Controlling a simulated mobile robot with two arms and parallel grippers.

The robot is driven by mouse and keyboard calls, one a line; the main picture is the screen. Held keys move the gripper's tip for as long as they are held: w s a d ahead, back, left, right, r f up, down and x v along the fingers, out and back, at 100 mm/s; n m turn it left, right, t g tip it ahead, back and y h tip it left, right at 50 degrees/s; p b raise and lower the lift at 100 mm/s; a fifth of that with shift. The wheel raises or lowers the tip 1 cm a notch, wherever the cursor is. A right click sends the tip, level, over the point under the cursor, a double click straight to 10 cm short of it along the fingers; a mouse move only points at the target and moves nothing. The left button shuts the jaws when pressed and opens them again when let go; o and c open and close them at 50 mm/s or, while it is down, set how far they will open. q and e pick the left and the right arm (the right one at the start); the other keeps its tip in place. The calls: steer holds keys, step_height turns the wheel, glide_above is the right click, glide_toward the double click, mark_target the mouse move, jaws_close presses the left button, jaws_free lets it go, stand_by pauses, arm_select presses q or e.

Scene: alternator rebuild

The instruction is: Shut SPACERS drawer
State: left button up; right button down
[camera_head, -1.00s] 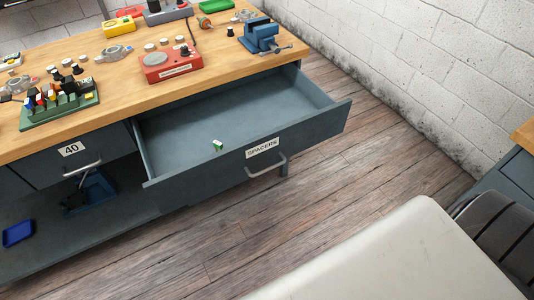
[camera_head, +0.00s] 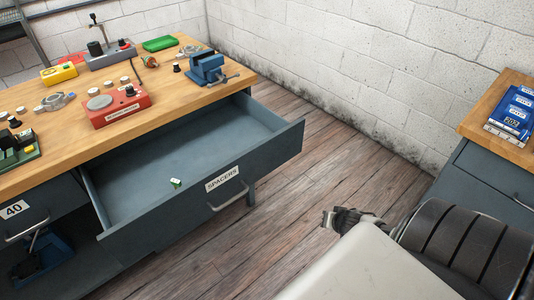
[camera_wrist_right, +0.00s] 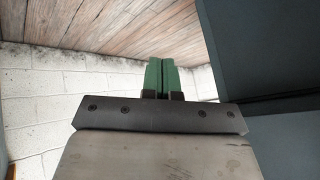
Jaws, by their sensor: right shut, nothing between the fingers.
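The SPACERS drawer (camera_head: 205,187) stands pulled far out from the workbench in the head view. Its front carries a white SPACERS label (camera_head: 223,178) and a bar handle (camera_head: 229,197). A small green and white piece (camera_head: 175,183) lies inside on the drawer floor. My right gripper shows in the right wrist view with its green fingers (camera_wrist_right: 161,76) together and nothing between them. It is apart from the drawer, and the wrist view shows floor and wall beyond it. My left gripper is not in view.
The wooden bench top (camera_head: 75,145) holds a red box (camera_head: 115,105), a blue vise (camera_head: 208,68) and other parts. Drawer 40 (camera_head: 14,210) is left of the SPACERS drawer. A second cabinet (camera_head: 490,175) stands at right.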

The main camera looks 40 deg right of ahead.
steer(key=w+r+m+t, duration=0.25)
steer(key=w+r, duration=0.35)
steer(key=r, duration=0.4)
steer(key=w+a+r+m+y+b, duration=0.25)
steer(key=a+r+m, duration=0.35)
steer(key=a+r, duration=0.6)
steer(key=b, duration=0.3)
glide_toward(263, 166)
steer(key=shift+y, duration=0.35)
steer(key=x, duration=0.3)
steer(key=s+f+x, duration=0.1)
steer(key=x, duration=0.1)
steer(key=shift+w+d, duration=0.15)
steer(key=shift+w+f, duration=0.15)
steer(key=shift+w, duration=0.7)
